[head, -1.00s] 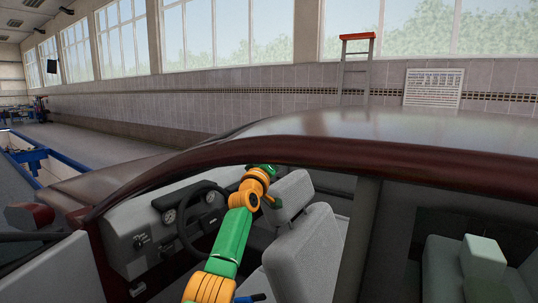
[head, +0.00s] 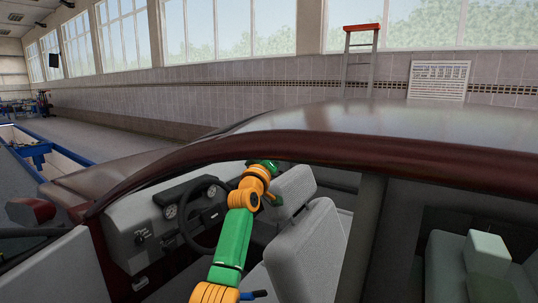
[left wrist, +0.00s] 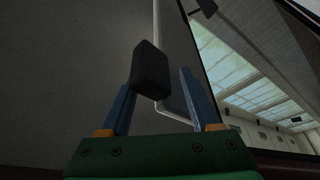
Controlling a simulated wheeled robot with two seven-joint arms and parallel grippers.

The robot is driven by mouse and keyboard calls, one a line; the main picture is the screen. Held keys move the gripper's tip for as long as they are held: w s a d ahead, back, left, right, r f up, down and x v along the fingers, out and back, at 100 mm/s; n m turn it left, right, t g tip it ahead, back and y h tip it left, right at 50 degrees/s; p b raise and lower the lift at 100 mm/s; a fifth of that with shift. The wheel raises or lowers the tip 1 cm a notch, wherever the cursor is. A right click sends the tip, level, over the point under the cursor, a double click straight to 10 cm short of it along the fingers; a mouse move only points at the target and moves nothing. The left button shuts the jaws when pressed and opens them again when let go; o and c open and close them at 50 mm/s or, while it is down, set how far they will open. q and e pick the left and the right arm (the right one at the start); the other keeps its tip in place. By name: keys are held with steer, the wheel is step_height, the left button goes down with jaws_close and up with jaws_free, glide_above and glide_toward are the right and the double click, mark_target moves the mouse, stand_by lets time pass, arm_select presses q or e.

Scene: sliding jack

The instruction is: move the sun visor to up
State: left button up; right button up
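My left arm reaches through the car's side opening, and its wrist (head: 262,166) is partly under the roof edge; its fingers are hidden in the head view. In the left wrist view my left gripper (left wrist: 158,82) is open, its two blue fingers well apart. A grey panel with a pale rim (left wrist: 174,45), which looks like the sun visor, lies beyond the fingers, its rim running between them. A black rounded block (left wrist: 152,70) covers the left fingertip; I cannot tell what it is. Contact cannot be told.
The dark red roof rail (head: 350,147) runs above the arm. The steering wheel (head: 205,218) is left of the arm and the front seat (head: 305,255) close to its right. A large grey surface (left wrist: 65,70) fills the wrist view's left side; glazed openings (left wrist: 235,70) show at right.

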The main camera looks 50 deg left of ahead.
arm_select(q)
steer(key=s+d+b, duration=0.1)
steer(key=s+d, duration=0.3)
steer(key=s, duration=0.1)
steer(key=shift+s+d+f+b, duration=0.2)
steer(key=shift+s+d+b, duration=0.05)
steer(key=shift+d+b, duration=0.1)
stand_by(0.3)
